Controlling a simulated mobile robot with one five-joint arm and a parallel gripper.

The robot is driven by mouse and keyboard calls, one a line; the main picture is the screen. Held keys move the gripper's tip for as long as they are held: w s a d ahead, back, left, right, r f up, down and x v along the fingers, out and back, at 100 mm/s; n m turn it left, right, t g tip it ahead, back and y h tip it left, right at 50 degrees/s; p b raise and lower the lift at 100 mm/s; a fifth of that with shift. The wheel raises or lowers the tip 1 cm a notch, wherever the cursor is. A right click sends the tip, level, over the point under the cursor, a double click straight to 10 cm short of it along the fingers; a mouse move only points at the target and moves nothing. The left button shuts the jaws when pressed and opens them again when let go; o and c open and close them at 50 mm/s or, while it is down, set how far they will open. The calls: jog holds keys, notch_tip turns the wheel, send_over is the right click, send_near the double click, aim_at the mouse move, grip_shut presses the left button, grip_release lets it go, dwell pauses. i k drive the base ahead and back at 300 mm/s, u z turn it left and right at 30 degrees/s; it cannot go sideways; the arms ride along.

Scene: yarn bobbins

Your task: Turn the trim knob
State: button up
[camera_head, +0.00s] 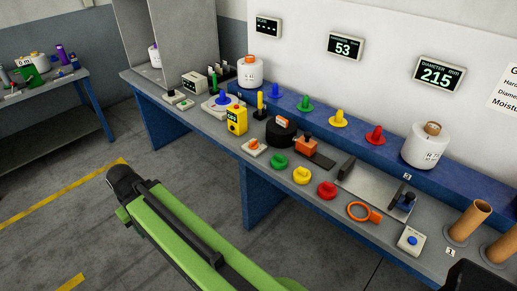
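No knob in view carries a readable trim label, so I cannot tell for certain which one is the trim knob. A large black round dial (279,135) with an orange mark on top sits at the middle of the workbench (215,128). In front of it is a small white box with an orange knob (253,147). My green arm (185,235) reaches in from the bottom, ending in a dark joint short of the bench front. My gripper does not show, and nothing of mine touches the bench items.
Green, yellow and red pieces (302,175) lie along the bench front, near an orange ring (362,212) and a blue-button box (411,240). Displays read 53 and 215. Floor left of my arm is clear.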

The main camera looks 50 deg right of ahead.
aim_at(253, 144)
jog(key=z, duration=0.15)
jog(key=i, duration=0.85)
jog(key=u, duration=0.05)
